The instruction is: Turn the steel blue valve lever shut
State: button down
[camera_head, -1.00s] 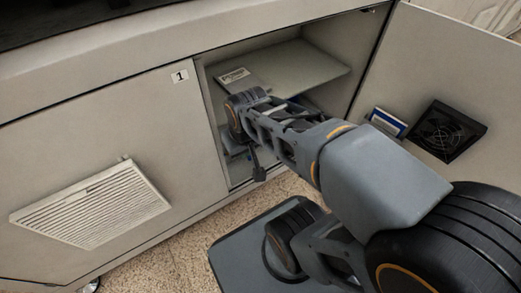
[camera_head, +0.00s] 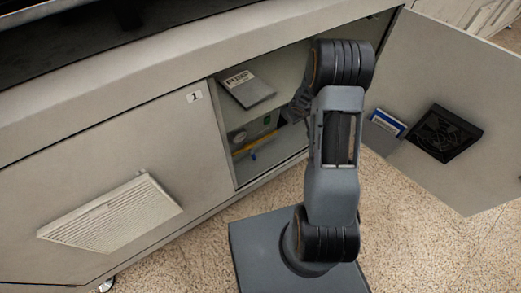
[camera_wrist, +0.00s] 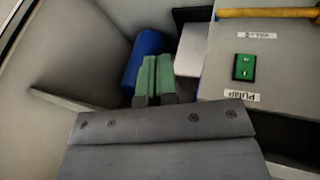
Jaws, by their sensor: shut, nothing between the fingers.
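I cannot make out the steel blue valve lever for certain in either view. A bright blue rounded thing (camera_wrist: 148,55) shows in the wrist view, just beyond my fingers; I cannot tell whether it is part of the valve. My gripper (camera_wrist: 158,62) has its two green-padded fingers together, with nothing between them. A grey panel (camera_wrist: 215,85) to its right bears a green switch (camera_wrist: 243,67), a label "PUMP", and another label that seems to read "VALVE" beside a yellow bar (camera_wrist: 265,13). In the head view my arm hides much of the cabinet opening.
The open cabinet has a shelf with a "PUMP" booklet (camera_head: 246,86). Below it a yellow bar (camera_head: 256,145) and a small blue thing (camera_head: 253,156) show. The open door (camera_head: 458,90) at right carries a fan (camera_head: 444,133) and a blue-white box (camera_head: 387,122). The closed door (camera_head: 120,150) is left.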

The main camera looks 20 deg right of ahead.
aim_at(253, 155)
jog(key=a+f+y+b, duration=0.1)
jog(key=a+f+y, duration=0.2)
jog(key=f, duration=0.4)
jog(key=w+a+f+n+g+y+b, duration=0.1)
jog(key=a+f+y, duration=0.2)
jog(key=a+f, duration=0.2)
jog(key=a+f+n+g+y+b, duration=0.1)
jog(key=a+f+y, duration=0.2)
jog(key=f, duration=0.6)
jog(key=shift+w+a, duration=0.15)
jog(key=shift+a, duration=0.95)
jog(key=a, duration=0.1)
jog(key=a+b, duration=0.1)
jog(key=shift+s+a+f+n, duration=0.15)
jog(key=shift+s+a+n, duration=0.15)
jog(key=shift+s+a, duration=0.25)
jog(key=shift+a, duration=0.35)
jog(key=shift+a+y, duration=0.1)
jog(key=shift+y, duration=0.2)
